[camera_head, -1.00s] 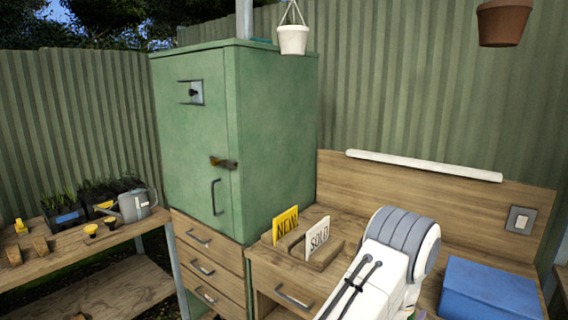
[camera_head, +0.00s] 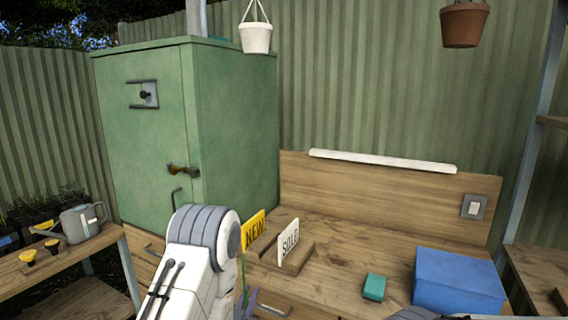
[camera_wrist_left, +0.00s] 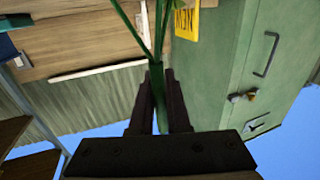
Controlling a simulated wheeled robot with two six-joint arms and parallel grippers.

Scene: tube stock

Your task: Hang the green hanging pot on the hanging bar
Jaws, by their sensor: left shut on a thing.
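My left gripper (camera_wrist_left: 160,76) is shut on the green hanger of the green hanging pot (camera_wrist_left: 157,72) in the left wrist view. Thin green straps spread from the grip toward the top edge; the pot's body is out of that view. In the head view my white left arm hides most of the gripper, and a thin green strip (camera_head: 244,272) shows beside it. The hanging bar itself is not visible. A white pot (camera_head: 256,39) and a terracotta pot (camera_head: 464,25) hang at the top, their upper supports cut off. My right gripper is not in view.
A tall green cabinet (camera_head: 235,120) stands left of the wooden bench (camera_head: 335,255). On the bench are a yellow NEW sign (camera_head: 254,229), a white SOLD sign (camera_head: 289,242), a teal block (camera_head: 374,287) and a blue box (camera_head: 458,280). A watering can (camera_head: 80,223) is at left.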

